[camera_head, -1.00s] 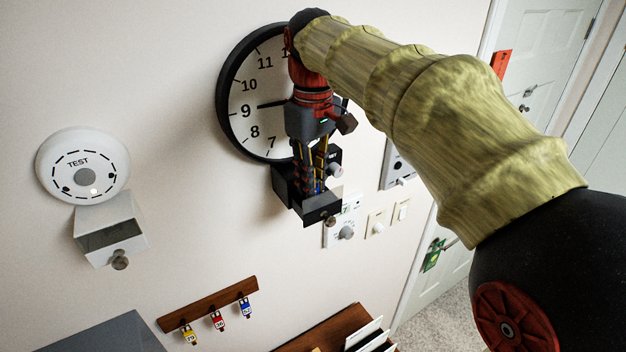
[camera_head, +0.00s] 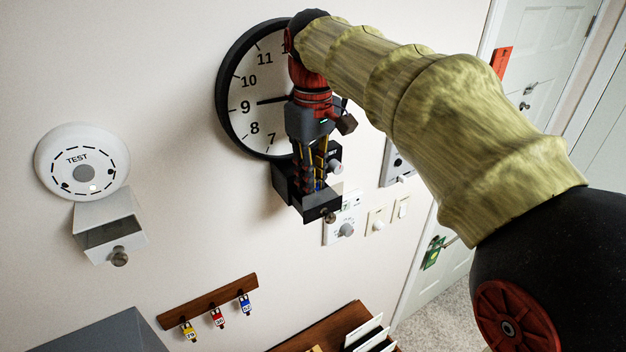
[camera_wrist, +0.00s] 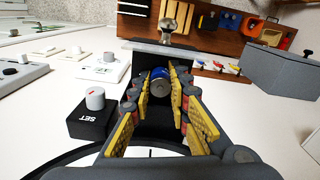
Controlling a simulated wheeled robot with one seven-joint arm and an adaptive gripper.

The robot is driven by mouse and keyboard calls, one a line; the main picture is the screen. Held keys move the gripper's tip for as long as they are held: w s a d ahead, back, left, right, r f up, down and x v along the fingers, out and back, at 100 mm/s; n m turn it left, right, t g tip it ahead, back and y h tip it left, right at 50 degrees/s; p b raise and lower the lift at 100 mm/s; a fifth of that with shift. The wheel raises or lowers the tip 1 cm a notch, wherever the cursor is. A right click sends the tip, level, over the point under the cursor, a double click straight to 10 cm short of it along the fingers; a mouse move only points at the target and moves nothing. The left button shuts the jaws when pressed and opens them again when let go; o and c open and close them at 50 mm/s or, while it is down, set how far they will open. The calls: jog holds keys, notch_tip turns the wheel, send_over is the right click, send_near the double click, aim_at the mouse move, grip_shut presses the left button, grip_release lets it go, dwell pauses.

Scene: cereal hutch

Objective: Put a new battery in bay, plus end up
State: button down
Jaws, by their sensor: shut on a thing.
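The black battery bay (camera_head: 322,207) is an open-topped drawer with a round knob, sticking out below the wall clock (camera_head: 243,92). My gripper (camera_head: 318,187) points down into it from above. In the wrist view the yellow-padded fingers (camera_wrist: 160,98) are shut on a blue battery (camera_wrist: 160,73). The battery's silver end (camera_wrist: 160,86) faces the wrist camera. I cannot tell whether this is its plus end. The bay also shows around the fingers in the wrist view, with its knob (camera_wrist: 167,28) beyond. The battery's lower end is hidden, so I cannot tell whether it touches the bay floor.
A black SET knob box (camera_wrist: 93,112) is close to the fingers. A white TEST alarm (camera_head: 82,162) has its own open drawer (camera_head: 108,230) at left. A key rack (camera_head: 208,303) hangs below. Wall switches (camera_head: 378,222) are to the right.

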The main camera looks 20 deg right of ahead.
jog(key=c, duration=1.7)
grip_release()
jog(key=o, duration=0.5)
jog(key=shift+r+p, duration=2.15)
jog(key=shift+r, duration=0.4)
jog(key=shift+s+f, duration=0.1)
